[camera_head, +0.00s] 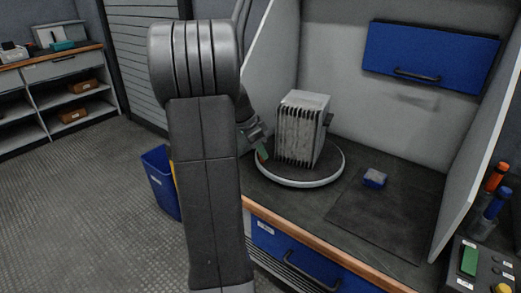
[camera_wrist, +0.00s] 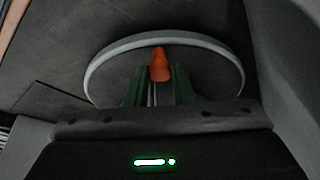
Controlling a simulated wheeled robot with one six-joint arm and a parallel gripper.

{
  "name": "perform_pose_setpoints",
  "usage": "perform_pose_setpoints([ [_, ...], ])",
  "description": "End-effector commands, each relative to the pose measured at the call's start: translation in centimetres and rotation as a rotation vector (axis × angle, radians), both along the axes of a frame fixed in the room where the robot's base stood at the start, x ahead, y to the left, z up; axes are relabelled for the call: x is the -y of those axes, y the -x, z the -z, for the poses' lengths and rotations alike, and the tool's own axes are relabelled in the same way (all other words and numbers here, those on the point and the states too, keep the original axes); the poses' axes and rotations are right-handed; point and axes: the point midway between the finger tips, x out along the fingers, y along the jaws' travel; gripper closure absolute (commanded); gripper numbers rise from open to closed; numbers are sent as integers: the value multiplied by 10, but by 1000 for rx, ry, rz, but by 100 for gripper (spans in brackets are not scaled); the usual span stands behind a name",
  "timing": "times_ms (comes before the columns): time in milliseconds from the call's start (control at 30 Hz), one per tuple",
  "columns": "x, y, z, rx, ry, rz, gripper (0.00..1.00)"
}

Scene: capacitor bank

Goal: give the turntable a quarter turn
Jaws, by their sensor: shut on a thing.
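The turntable (camera_head: 301,183) is a round dark disc with a pale rim on the workbench. A grey finned block (camera_head: 301,129) stands upright on it. My gripper (camera_head: 262,151) is at the turntable's left edge, partly hidden behind my arm. In the wrist view the disc's pale rim (camera_wrist: 91,69) curves around an orange peg (camera_wrist: 160,64). My gripper's green fingers (camera_wrist: 159,91) are on either side of the peg's lower part and shut on it. The peg's base is hidden. The finned block cannot be made out in the wrist view.
A blue cabinet (camera_head: 430,55) hangs on the back wall. Side panels enclose the bench. A blue bin (camera_head: 160,182) stands on the floor at left.

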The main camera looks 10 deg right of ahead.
Motion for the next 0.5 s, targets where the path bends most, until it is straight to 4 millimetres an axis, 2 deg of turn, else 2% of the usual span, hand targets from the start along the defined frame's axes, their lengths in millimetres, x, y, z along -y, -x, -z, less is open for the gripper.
perform_pose_setpoints([
  [100, 1, 0, -1, 1, 1, 0, 100],
  [133, 1, 0, -1, 1, 1, 0, 76],
  [233, 0, 0, -1, 1, 1, 0, 57],
  [500, 0, 0, -1, 1, 0, 0, 57],
])
